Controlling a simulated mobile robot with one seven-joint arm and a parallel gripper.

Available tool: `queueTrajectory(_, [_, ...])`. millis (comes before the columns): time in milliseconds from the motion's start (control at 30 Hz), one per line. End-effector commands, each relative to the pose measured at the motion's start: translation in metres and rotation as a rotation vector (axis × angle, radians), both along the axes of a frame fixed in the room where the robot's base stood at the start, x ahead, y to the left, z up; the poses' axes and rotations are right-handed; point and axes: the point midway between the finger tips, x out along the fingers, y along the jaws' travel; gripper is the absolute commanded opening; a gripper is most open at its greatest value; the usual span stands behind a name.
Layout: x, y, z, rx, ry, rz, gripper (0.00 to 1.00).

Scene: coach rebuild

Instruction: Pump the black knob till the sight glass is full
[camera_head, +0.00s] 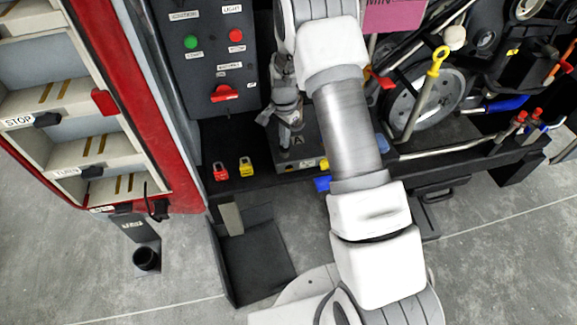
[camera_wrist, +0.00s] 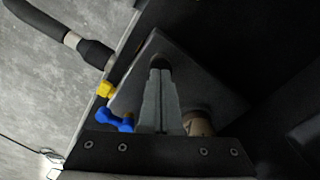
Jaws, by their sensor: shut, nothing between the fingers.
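My gripper (camera_head: 287,138) points down over a dark grey block (camera_head: 304,157) on the black shelf. In the wrist view my gripper (camera_wrist: 160,72) shows as two grey fingers closed together, with nothing between them. A black round knob (camera_wrist: 159,62) shows just at the fingertips, over the block's grey top (camera_wrist: 205,85); I cannot tell whether they touch. A brownish cylinder (camera_wrist: 199,123) stands beside the fingers, partly hidden; it may be the sight glass. Its fill level cannot be read.
Red (camera_head: 221,171) and yellow (camera_head: 246,167) padlocks stand on the shelf left of the block. A blue part (camera_head: 322,184) is at its front right. A panel with buttons (camera_head: 208,50) rises at the back left. A wheel and rods (camera_head: 425,95) crowd the right.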

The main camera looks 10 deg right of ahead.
Motion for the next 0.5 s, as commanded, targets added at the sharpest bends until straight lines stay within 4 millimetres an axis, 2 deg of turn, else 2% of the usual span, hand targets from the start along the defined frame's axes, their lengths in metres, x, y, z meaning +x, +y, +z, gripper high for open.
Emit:
queueTrajectory(200, [-0.0003, 0.0000, -0.0094, 0.000, 0.001, 0.000, 0.00])
queueTrajectory(500, [-0.0005, 0.0001, -0.0064, 0.000, 0.001, 0.000, 0.00])
